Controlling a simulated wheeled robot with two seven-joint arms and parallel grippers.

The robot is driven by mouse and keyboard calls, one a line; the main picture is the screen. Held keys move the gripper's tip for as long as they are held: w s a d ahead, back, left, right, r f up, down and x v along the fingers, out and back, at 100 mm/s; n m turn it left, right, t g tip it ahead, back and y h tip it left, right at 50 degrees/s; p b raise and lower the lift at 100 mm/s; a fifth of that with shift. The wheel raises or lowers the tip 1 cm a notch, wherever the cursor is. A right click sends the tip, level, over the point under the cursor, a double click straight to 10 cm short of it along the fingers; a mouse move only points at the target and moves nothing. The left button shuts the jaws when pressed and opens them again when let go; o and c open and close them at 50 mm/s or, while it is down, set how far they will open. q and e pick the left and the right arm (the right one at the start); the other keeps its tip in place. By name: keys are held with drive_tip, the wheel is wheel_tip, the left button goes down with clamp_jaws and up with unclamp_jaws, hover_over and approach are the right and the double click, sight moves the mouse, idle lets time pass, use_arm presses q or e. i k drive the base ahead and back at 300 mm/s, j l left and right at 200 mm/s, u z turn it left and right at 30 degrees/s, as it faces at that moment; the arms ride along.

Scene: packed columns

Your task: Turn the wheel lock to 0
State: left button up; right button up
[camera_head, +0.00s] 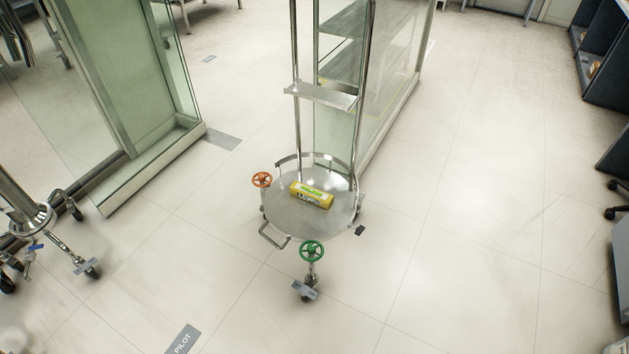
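A round metal trolley (290,215) stands near the middle of the head view. A green handwheel (312,250) is at its front, above a caster (306,290) with a small grey plate. An orange handwheel (262,180) is at its left edge. I cannot tell which part is the wheel lock, and no 0 mark is readable. Neither of my grippers is in view.
Tall glass cabinets stand at the left (150,160) and behind the trolley (385,100). Another wheeled metal stand (30,215) is at the far left. Dark shelving (603,60) is at the right. The tiled floor in front and to the right is clear.

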sight(359, 229)
drive_tip(key=i+l, duration=0.15)
drive_tip(key=l, duration=0.35)
drive_tip(key=i+l+u, duration=0.1)
drive_tip(key=l, duration=0.35)
drive_tip(key=i+l, duration=0.2)
drive_tip(key=l, duration=0.3)
drive_tip(key=i+l+u, duration=0.1)
drive_tip(key=l, duration=0.4)
drive_tip(key=i+l, duration=0.2)
drive_tip(key=l, duration=0.3)
drive_tip(key=i+l+u, duration=0.1)
drive_tip(key=l, duration=0.4)
drive_tip(key=i+l, duration=0.1)
drive_tip(key=l, duration=0.4)
